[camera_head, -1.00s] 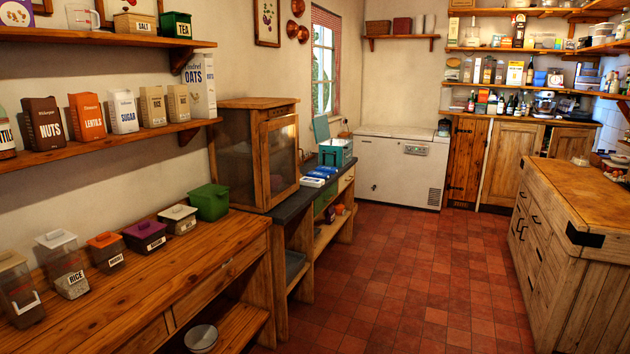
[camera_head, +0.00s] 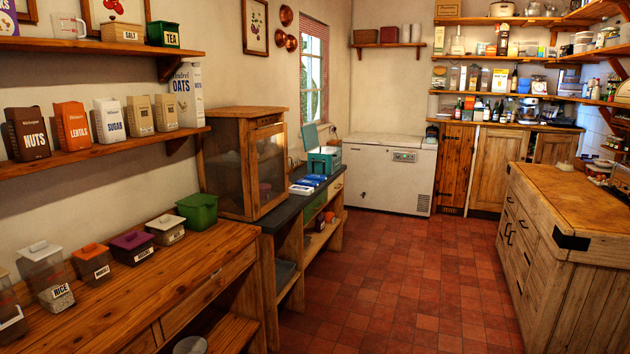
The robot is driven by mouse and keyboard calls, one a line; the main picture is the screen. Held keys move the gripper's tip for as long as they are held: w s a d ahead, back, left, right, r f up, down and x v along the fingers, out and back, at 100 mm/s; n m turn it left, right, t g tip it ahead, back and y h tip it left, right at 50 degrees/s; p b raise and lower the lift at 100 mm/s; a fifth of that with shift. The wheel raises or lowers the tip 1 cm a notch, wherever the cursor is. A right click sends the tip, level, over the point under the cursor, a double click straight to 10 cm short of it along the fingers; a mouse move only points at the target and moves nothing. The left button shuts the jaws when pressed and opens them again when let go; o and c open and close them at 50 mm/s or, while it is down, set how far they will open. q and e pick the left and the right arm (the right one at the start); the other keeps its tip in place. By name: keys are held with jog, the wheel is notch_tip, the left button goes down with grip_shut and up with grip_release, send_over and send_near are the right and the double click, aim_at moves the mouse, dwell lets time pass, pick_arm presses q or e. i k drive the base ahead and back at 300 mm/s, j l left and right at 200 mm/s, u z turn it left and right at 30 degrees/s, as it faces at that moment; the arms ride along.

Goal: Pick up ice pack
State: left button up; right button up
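Several small flat blue and white packs (camera_head: 306,184) lie in a row on the dark counter, left of the middle of the view. They look like ice packs, but they are too small to read. The nearest one is mostly white (camera_head: 301,190); those behind it are blue (camera_head: 317,177). A teal cooler box (camera_head: 324,160) with its lid up stands just behind them. Neither of my grippers is in view.
A wooden mesh-front cabinet (camera_head: 243,163) stands left of the packs. A white chest freezer (camera_head: 390,172) stands at the back wall. A butcher-block island (camera_head: 565,215) is at right. The red tiled floor (camera_head: 400,280) between is clear.

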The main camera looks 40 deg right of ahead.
aim_at(294, 189)
jog(key=i+l+z, duration=1.35)
jog(key=i+z, duration=0.4)
jog(key=i, duration=1.3)
jog(key=i+u, duration=0.25)
jog(key=i, duration=0.15)
jog(key=i+l+u, duration=0.2)
jog(key=i, duration=0.25)
jog(key=i+l+u, duration=0.25)
jog(key=i, duration=0.15)
jog(key=i+l+u, duration=0.25)
jog(key=i, duration=0.15)
jog(key=j, duration=0.1)
